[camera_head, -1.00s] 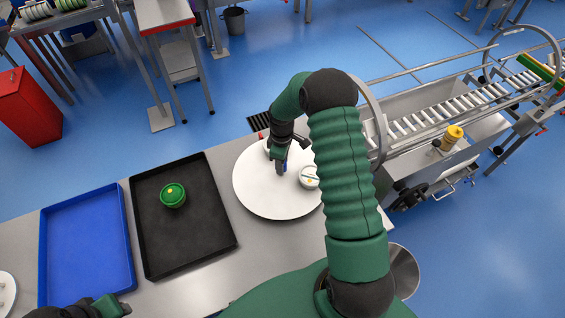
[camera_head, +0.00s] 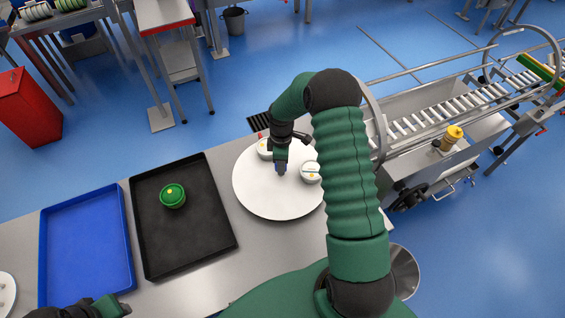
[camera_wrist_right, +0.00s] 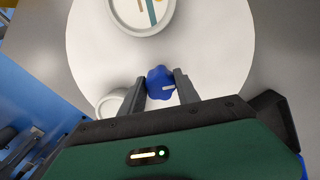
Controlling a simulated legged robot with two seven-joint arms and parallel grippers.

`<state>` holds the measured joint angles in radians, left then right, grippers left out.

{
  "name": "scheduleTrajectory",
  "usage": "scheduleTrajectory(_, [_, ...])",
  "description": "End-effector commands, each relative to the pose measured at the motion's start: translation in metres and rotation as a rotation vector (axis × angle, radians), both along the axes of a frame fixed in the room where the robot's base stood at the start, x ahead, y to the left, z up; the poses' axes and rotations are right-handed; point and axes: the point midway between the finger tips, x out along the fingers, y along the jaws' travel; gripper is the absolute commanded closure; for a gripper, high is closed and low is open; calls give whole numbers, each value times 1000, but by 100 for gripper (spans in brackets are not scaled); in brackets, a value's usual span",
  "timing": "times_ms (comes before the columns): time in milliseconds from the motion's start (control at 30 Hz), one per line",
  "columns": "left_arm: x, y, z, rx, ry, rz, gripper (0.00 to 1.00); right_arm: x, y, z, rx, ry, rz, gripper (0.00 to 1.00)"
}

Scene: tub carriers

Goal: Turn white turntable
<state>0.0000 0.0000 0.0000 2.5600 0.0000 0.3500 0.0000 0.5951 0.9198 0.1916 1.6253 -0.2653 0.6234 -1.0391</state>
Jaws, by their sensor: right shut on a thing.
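The white turntable (camera_head: 262,195) is a round disc on the grey bench. A blue knob (camera_wrist_right: 159,83) stands up from it near its middle. My right gripper (camera_head: 280,168) points down over the disc, and in the right wrist view its two fingers (camera_wrist_right: 160,88) are shut on the knob. A white round tub (camera_head: 310,172) with coloured marks on its lid sits on the disc to the right of the gripper. A second white tub (camera_head: 264,148) sits at the back, partly hidden by my right arm. My left gripper (camera_head: 122,308) is at the bottom left; its fingers barely show.
A black tray (camera_head: 190,245) holding a green tub (camera_head: 173,195) lies left of the turntable. An empty blue tray (camera_head: 88,245) lies further left. A roller conveyor (camera_head: 440,115) stands at the right, with a yellow-topped bottle (camera_head: 453,136) beside it.

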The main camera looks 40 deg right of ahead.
Motion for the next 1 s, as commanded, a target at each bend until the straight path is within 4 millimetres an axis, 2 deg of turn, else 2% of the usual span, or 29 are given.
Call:
scheduleTrajectory(33, [0,0,0,0,0,0,64,7,2,2,0,-17,3,100])
scheduleTrajectory(200, [0,0,0,0,0,0,64,7,3,2,1,-16,3,100])
scheduleTrajectory(233, [0,0,0,0,0,0,64,7,3,2,1,-16,3,60])
scheduleTrajectory(400, [0,0,0,0,0,0,64,4,2,1,1,-11,2,40])
scheduleTrajectory(667, [0,0,0,0,0,0,64,1,0,1,1,-6,0,40])
scheduleTrajectory(767, [0,0,-2,0,0,0,64,1,-1,7,-1,-8,0,40])
scheduleTrajectory(867, [0,0,-7,0,0,0,64,2,-1,24,-2,-9,1,40])
scheduleTrajectory(1000, [0,0,-16,0,0,0,64,4,-1,63,-4,-11,0,40])
